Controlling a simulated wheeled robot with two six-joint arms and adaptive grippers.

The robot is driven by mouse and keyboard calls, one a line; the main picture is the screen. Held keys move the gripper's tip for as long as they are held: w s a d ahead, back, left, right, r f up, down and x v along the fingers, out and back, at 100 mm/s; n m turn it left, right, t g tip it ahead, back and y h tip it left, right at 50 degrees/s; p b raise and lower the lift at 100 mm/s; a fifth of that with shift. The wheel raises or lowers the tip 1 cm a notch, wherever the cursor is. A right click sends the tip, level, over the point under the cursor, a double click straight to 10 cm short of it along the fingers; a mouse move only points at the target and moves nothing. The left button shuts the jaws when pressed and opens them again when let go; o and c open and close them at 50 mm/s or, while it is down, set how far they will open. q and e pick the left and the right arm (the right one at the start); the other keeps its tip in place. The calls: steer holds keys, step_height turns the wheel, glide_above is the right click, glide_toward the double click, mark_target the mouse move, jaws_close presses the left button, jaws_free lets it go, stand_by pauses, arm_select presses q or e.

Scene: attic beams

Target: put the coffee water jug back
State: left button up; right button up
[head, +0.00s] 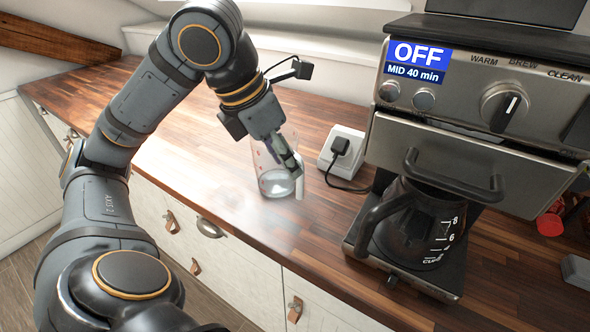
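The clear water jug (275,183) stands upright on the wooden counter, left of the coffee machine (470,105). My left gripper (296,166) comes down over the jug's right side, at its pale handle (299,186). The fingers overlap the jug and handle, so I cannot tell whether they are closed on it. The machine's display (417,62) reads OFF and MID 40 min. A dark coffee pot (415,235) with white level marks sits on the machine's base, under the front bar. My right gripper is not in view.
A white socket box (342,150) with a black plug and cable stands between jug and machine. A red item (550,224) and a grey block (576,270) lie right of the machine. The counter (190,150) is clear left of the jug; its front edge is near.

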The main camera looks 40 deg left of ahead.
arm_select(q)
steer(key=shift+p+v, duration=0.45)
steer(key=shift+v, duration=1.4)
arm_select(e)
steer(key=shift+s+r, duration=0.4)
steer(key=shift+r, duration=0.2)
